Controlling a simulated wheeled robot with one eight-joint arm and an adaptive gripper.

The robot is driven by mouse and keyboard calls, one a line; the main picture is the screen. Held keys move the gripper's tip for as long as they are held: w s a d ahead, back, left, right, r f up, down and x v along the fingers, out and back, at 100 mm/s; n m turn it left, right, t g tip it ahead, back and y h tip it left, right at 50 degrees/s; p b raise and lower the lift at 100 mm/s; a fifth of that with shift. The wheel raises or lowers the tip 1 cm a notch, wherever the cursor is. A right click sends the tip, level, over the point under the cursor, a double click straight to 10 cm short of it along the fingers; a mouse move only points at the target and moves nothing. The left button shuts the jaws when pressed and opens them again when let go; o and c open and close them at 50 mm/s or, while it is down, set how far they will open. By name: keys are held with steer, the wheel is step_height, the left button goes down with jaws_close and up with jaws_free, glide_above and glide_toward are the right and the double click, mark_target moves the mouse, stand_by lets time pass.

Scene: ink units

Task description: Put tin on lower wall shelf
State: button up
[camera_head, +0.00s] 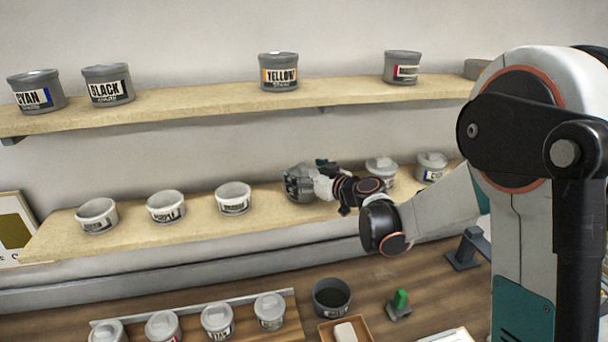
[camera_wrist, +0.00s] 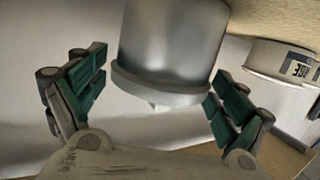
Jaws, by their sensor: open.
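A plain grey metal tin (camera_head: 296,184) is at the middle of the lower wall shelf (camera_head: 260,218), right of the white tubs. My gripper (camera_head: 312,178) is at the tin and partly covers it. In the wrist view the tin (camera_wrist: 172,45) appears upside down, between the two green-padded fingers of my open gripper (camera_wrist: 160,92). Gaps show between both pads and the tin's wall. The tin's base meets the shelf at the picture's top edge, so the exact contact is hard to see.
Three white tubs (camera_head: 166,207) stand left on the lower shelf; more tubs (camera_head: 381,171) stand right, behind my arm. The upper shelf (camera_head: 200,101) holds labelled grey tins (camera_head: 279,72). The bench below holds several tubs (camera_head: 217,320), a dark pot (camera_head: 332,298) and a small tray (camera_head: 326,334).

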steer(key=s+d+m+g+h, duration=0.2)
steer(key=s+d, duration=0.3)
steer(key=s, duration=0.8)
steer(key=s+d+f+m+g+h, duration=0.1)
steer(key=s+d+h, duration=0.3)
steer(key=s, duration=1)
steer(key=s+d+m+g+h, duration=0.3)
steer(key=s+d, duration=0.4)
steer(key=s, duration=0.6)
steer(key=shift+s+d+f+m+b, duration=0.15)
steer(key=shift+s+f+m+b, duration=0.25)
steer(key=shift+m, duration=0.1)
step_height(320, 180, down, 22)
steer(key=b, duration=2.2)
